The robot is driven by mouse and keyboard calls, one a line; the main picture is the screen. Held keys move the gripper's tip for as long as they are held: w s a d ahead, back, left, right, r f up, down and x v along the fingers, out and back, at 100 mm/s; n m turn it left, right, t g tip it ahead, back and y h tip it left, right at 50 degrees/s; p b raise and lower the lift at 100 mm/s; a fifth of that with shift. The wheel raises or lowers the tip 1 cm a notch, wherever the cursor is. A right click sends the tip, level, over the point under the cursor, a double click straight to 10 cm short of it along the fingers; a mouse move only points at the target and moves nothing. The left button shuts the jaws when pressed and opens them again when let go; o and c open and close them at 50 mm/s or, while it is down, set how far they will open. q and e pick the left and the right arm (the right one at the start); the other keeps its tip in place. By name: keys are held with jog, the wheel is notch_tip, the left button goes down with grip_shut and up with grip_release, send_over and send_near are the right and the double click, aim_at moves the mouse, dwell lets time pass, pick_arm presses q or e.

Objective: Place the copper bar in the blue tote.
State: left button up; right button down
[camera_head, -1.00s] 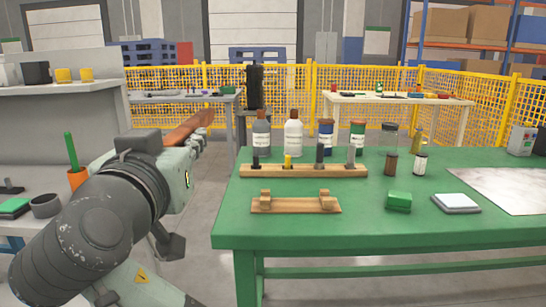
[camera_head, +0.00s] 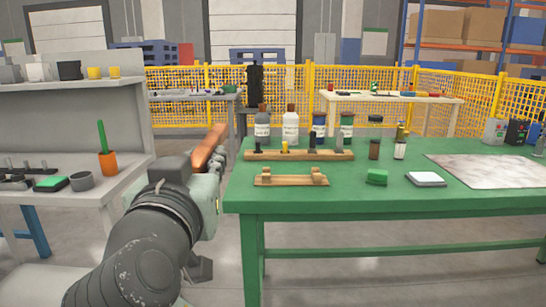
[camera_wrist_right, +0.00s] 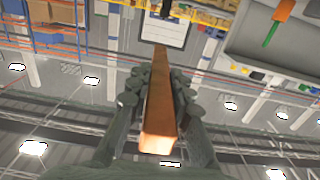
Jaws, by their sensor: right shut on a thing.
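The copper bar (camera_head: 209,148) is a long orange-brown bar. In the head view it points up and away beyond my right wrist, near the left end of the green table. In the right wrist view the bar (camera_wrist_right: 158,110) runs lengthwise between the two fingers of my right gripper (camera_wrist_right: 158,84), which is shut on it. In the head view the right gripper (camera_head: 213,162) is mostly hidden behind my wrist. My left gripper is not in view. I cannot pick out a blue tote in either view.
A grey workbench (camera_head: 125,180) stands at left. Yellow mesh fencing (camera_head: 350,79) runs behind. Floor is open between bench and table.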

jog(key=s+d+f, duration=0.1)
jog(key=d+f, duration=2.6)
jog(key=shift+s+d+f, duration=0.2)
jog(key=shift+d+f, duration=0.1)
jog(key=shift+f, duration=0.05)
jog(key=shift+s+d+r, duration=0.1)
jog(key=shift+d+r, duration=0.05)
jog(key=shift+d, duration=0.1)
jog(key=shift+d, duration=0.1)
